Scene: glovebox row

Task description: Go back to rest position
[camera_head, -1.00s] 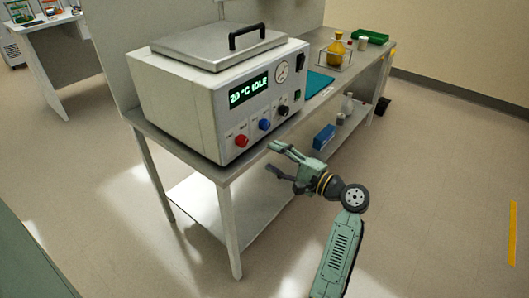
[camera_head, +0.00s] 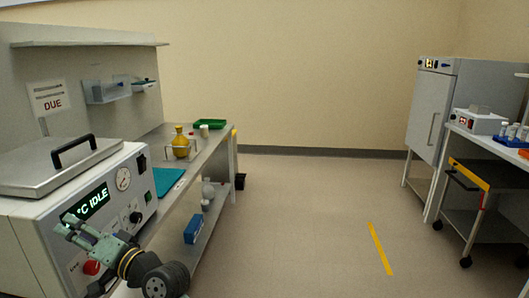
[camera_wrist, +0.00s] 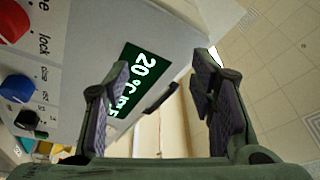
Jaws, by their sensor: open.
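My gripper (camera_head: 80,258) is at the lower left of the head view, in front of the water bath unit's control panel. Its two fingers are spread apart with nothing between them, as the wrist view also shows (camera_wrist: 160,75). The unit (camera_head: 122,208) is a pale box with a metal lid, a black handle, a gauge and knobs. Its green display (camera_head: 88,203) partly shows "°C IDLE" in the head view; in the wrist view the display (camera_wrist: 142,78) reads 20 °C. I cannot tell whether the gripper touches the panel.
The bench (camera_head: 213,148) holds a yellow flask (camera_head: 180,148), a green tray (camera_head: 210,124) and a teal mat (camera_head: 168,182). A blue box (camera_head: 193,229) sits on its lower shelf. A cart (camera_head: 478,190) and a white cabinet (camera_head: 429,112) stand right.

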